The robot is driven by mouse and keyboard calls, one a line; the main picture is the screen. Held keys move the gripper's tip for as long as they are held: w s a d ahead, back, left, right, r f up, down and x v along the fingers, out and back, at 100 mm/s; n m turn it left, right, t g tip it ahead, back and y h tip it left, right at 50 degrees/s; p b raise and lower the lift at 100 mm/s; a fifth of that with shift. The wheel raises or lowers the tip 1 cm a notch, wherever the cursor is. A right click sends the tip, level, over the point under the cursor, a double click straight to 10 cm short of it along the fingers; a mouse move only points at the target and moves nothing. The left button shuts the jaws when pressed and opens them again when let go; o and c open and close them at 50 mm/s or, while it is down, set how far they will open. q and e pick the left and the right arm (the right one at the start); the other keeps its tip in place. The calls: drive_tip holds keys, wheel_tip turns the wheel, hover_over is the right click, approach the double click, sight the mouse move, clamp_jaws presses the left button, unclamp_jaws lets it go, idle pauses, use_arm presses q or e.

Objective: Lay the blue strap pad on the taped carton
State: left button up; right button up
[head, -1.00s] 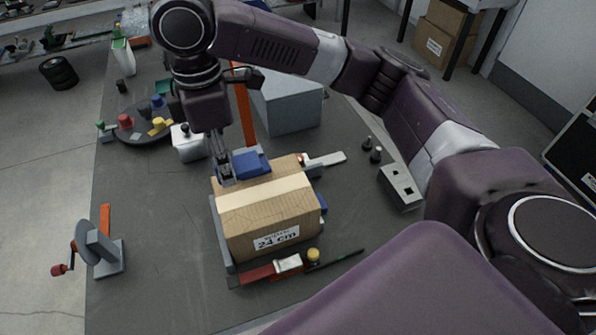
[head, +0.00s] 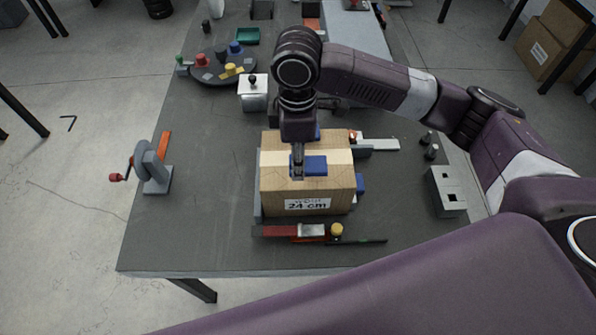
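The taped carton (head: 283,201) stands in a fixture on the dark bench, with a pale tape strip (head: 340,156) across its top and a "24 cm" label on its front. My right gripper (head: 297,172) points down over the carton top, its fingers closed at the left end of the blue strap pad (head: 316,166). The pad looks flat and overlaps the front part of the tape in the head view. I cannot tell whether it touches the carton. My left gripper is not in view.
Blue pieces show behind the carton (head: 318,132) and at its right side (head: 361,184). A red-handled tool (head: 275,231) lies in front. A crank device (head: 152,167) stands left, a grey block (head: 446,191) right. Bench between crank and carton is clear.

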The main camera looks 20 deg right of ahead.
sight(297, 183)
drive_tip(key=shift+f, duration=0.95)
wheel_tip(297, 183, down, 4)
drive_tip(key=shift+f+p, duration=0.1)
drive_tip(key=shift+p, duration=0.35)
drive_tip(key=shift+f, duration=0.1)
drive_tip(key=shift+f, duration=0.15)
drive_tip(key=o, duration=0.9)
drive_tip(key=shift+o, duration=0.2)
wheel_tip(297, 183, up, 12)
drive_tip(key=b, duration=0.2)
drive_tip(key=shift+a+r+b, duration=0.1)
drive_tip(key=shift+r+b, duration=0.1)
drive_tip(key=shift+b, duration=0.1)
drive_tip(key=shift+f, duration=0.1)
